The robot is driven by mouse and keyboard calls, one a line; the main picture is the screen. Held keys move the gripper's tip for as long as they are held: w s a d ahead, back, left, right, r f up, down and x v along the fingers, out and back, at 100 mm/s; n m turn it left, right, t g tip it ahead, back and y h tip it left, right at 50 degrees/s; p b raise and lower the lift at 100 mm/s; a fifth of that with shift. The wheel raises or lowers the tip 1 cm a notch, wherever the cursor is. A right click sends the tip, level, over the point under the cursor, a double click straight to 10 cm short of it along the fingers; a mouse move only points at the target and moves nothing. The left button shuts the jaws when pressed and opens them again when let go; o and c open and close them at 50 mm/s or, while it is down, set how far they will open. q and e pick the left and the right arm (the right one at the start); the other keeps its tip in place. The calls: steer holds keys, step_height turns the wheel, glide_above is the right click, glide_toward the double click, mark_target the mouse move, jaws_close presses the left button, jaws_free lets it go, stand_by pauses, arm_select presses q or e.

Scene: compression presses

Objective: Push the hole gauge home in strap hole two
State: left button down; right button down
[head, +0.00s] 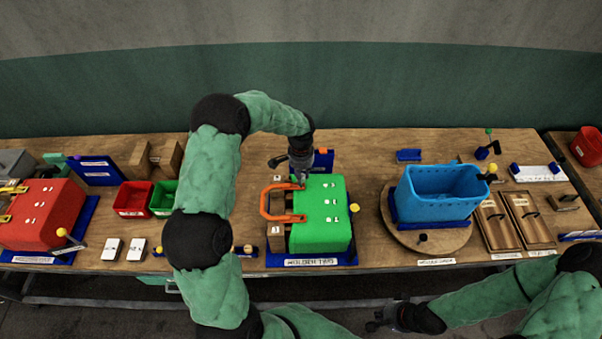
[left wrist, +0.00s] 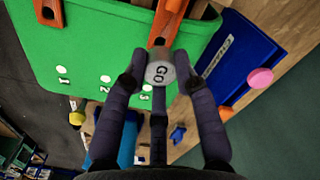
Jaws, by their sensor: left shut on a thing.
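My left gripper (head: 299,176) reaches down over the top left corner of the green box (head: 318,235). In the left wrist view its fingers (left wrist: 160,75) are shut on the hole gauge, a grey round piece marked "GO" (left wrist: 160,73). The gauge is over or against an orange strap (left wrist: 168,22) on the green box; its lower end is hidden, so I cannot tell how deep it sits. White dots (left wrist: 105,78) numbered 1, 2 and 3 mark the box. The orange strap loop (head: 266,203) also shows in the head view. My right gripper (head: 380,319) is low, in front of the bench.
A blue bin (head: 440,195) stands on a round wooden turntable (head: 432,238) to the right. A red box (head: 38,215) and small red (head: 132,198) and green bins (head: 163,198) are left. A blue plate (left wrist: 240,60) stands behind the green box.

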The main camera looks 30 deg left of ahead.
arm_select(q)
steer(key=shift+f, duration=0.5)
steer(key=shift+b, duration=0.7)
stand_by(1.4)
steer(key=shift+f+b, duration=1.25)
steer(key=shift+f, duration=0.15)
steer(key=c, duration=0.9)
jaws_free()
step_height(320, 180, up, 12)
steer(key=shift+r, duration=0.1)
